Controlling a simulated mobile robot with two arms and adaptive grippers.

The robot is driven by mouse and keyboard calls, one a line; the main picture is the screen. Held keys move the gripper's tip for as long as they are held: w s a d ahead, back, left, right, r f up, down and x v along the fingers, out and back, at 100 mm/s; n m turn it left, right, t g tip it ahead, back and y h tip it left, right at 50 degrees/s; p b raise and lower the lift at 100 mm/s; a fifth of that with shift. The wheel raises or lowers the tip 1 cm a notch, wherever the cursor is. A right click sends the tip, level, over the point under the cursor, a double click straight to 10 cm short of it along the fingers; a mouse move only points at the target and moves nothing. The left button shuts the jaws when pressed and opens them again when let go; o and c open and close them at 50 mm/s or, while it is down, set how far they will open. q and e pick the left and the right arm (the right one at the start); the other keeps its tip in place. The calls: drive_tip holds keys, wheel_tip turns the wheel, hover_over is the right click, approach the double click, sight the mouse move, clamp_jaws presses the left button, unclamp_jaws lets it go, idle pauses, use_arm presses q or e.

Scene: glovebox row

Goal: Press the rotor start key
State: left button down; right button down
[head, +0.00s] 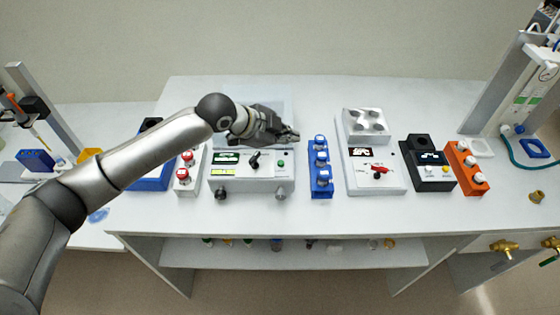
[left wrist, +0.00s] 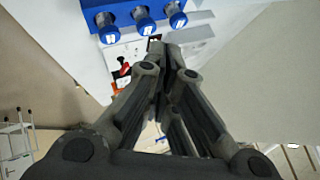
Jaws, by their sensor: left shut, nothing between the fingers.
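In the head view, a white instrument (head: 262,186) with a green display stands left of centre on the bench. Its front panel has a black knob (head: 254,161) and a small green key (head: 281,163); any label is too small to read. My left gripper (head: 294,134) is shut and empty. In the picture it appears above and slightly right of the green key, apart from it, and it covers part of the instrument's top. In the left wrist view the closed fingers (left wrist: 172,52) point away from me, with no key visible at their tips. My right gripper is out of view.
A blue rack (head: 321,182) of blue-capped bottles stands right of the instrument; it also shows in the left wrist view (left wrist: 128,13). A white device with a red knob (head: 379,170), a black block (head: 427,177) and an orange rack (head: 466,168) stand farther right. Red-capped bottles (head: 187,158) stand left.

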use_arm(q)
drive_tip(key=shift+w+a+r, duration=0.4)
drive_tip(key=shift+w+r, duration=0.15)
drive_tip(key=b, duration=0.7)
hover_over(283, 166)
wheel_tip(283, 166, down, 7)
drive_tip(key=shift+s+f, duration=0.1)
drive_tip(key=shift+f, duration=0.8)
idle(0.4)
drive_tip(key=shift+f, duration=0.45)
